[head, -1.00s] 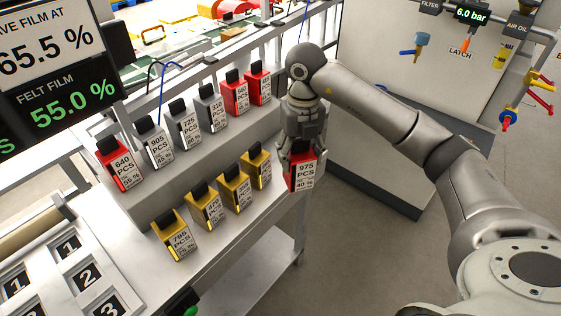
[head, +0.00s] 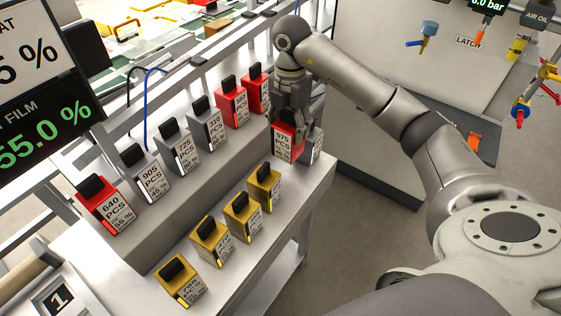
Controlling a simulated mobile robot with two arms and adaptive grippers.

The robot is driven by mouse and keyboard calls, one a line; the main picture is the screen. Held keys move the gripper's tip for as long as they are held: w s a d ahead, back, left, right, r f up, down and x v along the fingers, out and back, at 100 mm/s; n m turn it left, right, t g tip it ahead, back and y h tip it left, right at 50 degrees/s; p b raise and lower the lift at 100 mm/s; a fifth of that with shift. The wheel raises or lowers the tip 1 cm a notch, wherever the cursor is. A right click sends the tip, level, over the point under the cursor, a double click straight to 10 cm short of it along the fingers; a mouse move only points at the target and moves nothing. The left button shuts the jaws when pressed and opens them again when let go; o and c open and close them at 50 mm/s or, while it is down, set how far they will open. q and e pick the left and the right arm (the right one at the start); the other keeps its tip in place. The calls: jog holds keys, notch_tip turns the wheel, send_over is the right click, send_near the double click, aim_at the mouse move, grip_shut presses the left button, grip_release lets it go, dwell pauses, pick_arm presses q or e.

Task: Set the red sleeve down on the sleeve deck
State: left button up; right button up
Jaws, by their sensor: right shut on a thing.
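My right gripper (head: 291,118) points down and is shut on the red sleeve (head: 284,148), whose white label reads 975 PCS. The held sleeve is upright at the far end of the pale stepped deck (head: 300,200), past the row of yellow sleeves. I cannot tell whether its base touches the deck. A grey sleeve (head: 314,147) stands close on its right, partly hidden by it. On the raised step (head: 165,222) stand a red 640 PCS sleeve (head: 107,205), several grey sleeves and two red sleeves (head: 234,102). My left gripper is not in view.
Several yellow sleeves (head: 263,187) stand on the lower level in front of the step. A metal rail frame runs behind the raised step. A numbered tray (head: 57,298) is at bottom left.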

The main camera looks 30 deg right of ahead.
aim_at(289, 154)
jog(key=f, duration=0.2)
jog(key=s+f+p, duration=0.1)
jog(key=f, duration=0.1)
jog(key=shift+f, duration=0.35)
jog(key=shift+w+f, duration=0.15)
jog(key=shift+f, duration=0.4)
notch_tip(289, 154, down, 3)
jog(key=shift+f+p, duration=0.2)
jog(key=shift+p, duration=0.5)
jog(key=shift+w, duration=0.1)
jog(key=o, duration=1.2)
jog(key=shift+f, duration=0.25)
jog(key=shift+c, duration=0.2)
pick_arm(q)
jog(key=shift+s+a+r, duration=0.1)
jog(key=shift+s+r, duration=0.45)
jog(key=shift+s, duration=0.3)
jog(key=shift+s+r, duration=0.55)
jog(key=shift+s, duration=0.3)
pick_arm(e)
jog(key=o, duration=0.4)
jog(key=shift+r, duration=0.1)
jog(key=shift+o, duration=0.2)
